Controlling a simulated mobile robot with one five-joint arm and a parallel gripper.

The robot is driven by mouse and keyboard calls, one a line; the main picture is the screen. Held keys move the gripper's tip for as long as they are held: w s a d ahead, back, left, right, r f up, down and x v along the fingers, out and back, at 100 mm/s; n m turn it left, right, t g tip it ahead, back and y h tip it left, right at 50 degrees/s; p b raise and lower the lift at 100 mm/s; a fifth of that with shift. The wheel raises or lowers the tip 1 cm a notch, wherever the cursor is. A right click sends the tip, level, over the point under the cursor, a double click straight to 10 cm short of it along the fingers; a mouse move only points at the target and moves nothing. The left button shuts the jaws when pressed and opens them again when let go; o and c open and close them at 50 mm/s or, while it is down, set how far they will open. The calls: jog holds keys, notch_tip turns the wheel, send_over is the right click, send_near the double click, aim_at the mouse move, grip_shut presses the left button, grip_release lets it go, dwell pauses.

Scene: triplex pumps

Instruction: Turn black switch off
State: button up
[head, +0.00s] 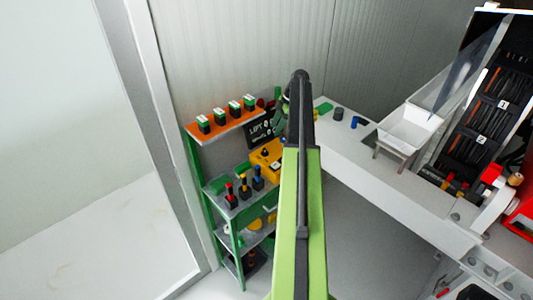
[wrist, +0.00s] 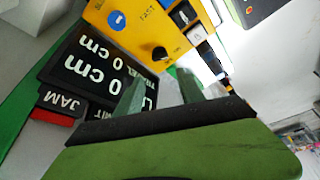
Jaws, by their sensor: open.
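A yellow control box (wrist: 140,38) fills the top of the wrist view, with a round black knob switch (wrist: 159,53) on its face. In the head view the yellow box (head: 262,158) stands on the green shelf unit, partly hidden by my arm. My gripper (wrist: 160,78) is open and empty, its two green fingers pointing at the box just below the black knob. The knob lies roughly between the finger lines; I see no contact. A blue round button (wrist: 117,20) sits left of the knob. The knob's setting is too small to read.
A black sign (wrist: 95,65) with white lettering stands close to the left finger. Several black and white pieces (wrist: 188,20) line the box's right side. In the head view, the orange shelf (head: 225,127) holds several small boxes, and a white counter (head: 370,150) runs right.

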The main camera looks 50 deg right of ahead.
aim_at(265, 150)
jog(key=b+x, duration=1)
jog(key=x, duration=0.3)
jog(key=shift+b, duration=0.3)
jog(key=shift+r, duration=0.1)
jog(key=shift+c, duration=0.3)
jog(key=shift+s, duration=0.1)
grip_shut()
